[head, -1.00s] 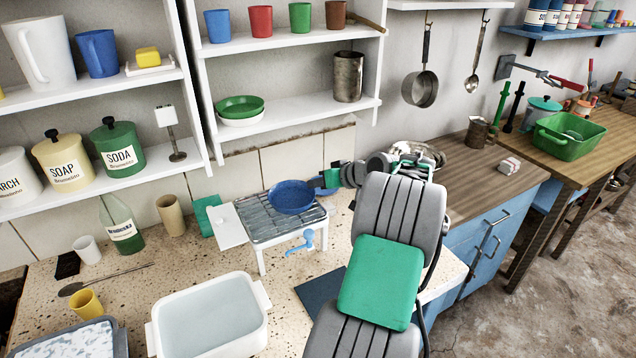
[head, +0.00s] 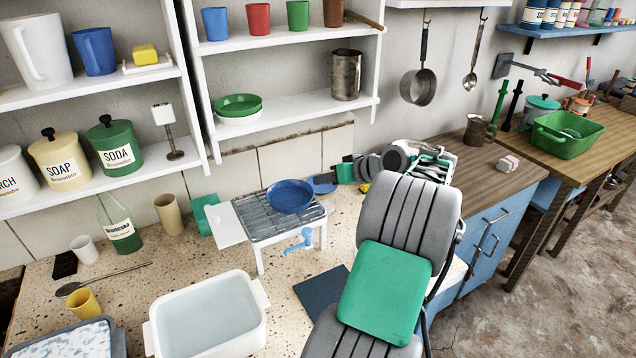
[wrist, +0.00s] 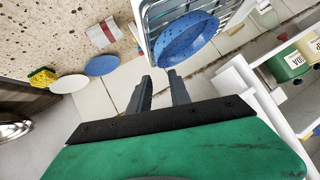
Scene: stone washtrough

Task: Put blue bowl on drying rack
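The blue bowl (head: 290,196) sits on the slatted top of the drying rack (head: 262,232), a white-framed rack on the stone counter. In the wrist view, the bowl (wrist: 185,42) lies against the slats of the rack (wrist: 146,12), beyond my fingertips. My gripper (wrist: 160,80) is open, with a clear gap between its two dark fingers and nothing in it. In the head view my gripper (head: 340,172) is to the right of the bowl and apart from it, partly hidden by my own arm.
A blue disc (head: 322,184) lies right of the rack. A yellow-green sponge (wrist: 42,77) and a white disc (wrist: 70,84) lie nearby. A white water basin (head: 257,335) stands in front, and a green bottle (head: 120,228) to the left. Shelves (head: 290,122) overhang the back.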

